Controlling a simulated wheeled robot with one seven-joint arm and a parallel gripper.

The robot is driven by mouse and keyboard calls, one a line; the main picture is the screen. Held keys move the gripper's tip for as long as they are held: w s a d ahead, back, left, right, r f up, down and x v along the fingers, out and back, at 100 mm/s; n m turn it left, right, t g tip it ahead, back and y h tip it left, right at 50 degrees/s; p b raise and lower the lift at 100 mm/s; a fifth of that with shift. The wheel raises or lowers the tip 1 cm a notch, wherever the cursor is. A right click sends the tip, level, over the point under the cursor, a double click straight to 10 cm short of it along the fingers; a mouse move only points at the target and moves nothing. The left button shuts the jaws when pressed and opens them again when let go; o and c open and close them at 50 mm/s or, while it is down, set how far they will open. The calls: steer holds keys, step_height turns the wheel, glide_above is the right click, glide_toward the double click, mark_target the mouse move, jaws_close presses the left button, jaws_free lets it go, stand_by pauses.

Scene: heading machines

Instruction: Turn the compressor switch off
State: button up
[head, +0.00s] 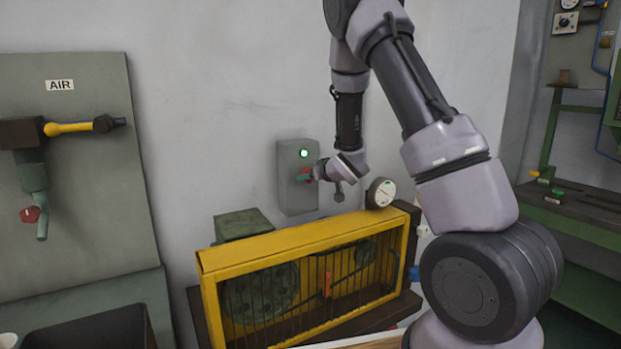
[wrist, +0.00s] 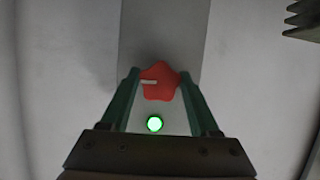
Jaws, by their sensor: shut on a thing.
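The compressor switch is a grey wall box (head: 292,190) with a lit green lamp (head: 304,153) and a red knob below it. In the wrist view the red star-shaped knob (wrist: 160,84) carries a white mark that points to the left of the picture, and the glowing lamp (wrist: 155,124) shows below the knob. My gripper (head: 308,175) is at the knob, with its green fingers one on each side, shut on it. In the head view the fingers hide most of the knob.
The compressor in its yellow guard frame (head: 235,260) stands below the box, with a round gauge (head: 381,192) on its right end. An air panel (head: 85,190) with a yellow-handled valve (head: 70,128) is at left. A green workbench (head: 585,225) is at right.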

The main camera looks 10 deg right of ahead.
steer(key=shift+a+f+n+t+h, duration=0.1)
steer(key=shift+n+t+h, duration=0.8)
steer(key=shift+n, duration=1.3)
steer(key=shift+d+n+t+h, duration=0.1)
steer(key=shift+n+t+h, duration=0.8)
steer(key=shift+n, duration=1.3)
steer(key=shift+a+f+n+t+h, duration=0.1)
steer(key=shift+n+t+h, duration=0.75)
steer(key=shift+n, duration=1.35)
steer(key=shift+h, duration=0.25)
steer(key=o, duration=1.4)
steer(key=shift+c, duration=0.2)
steer(key=shift+s, duration=0.1)
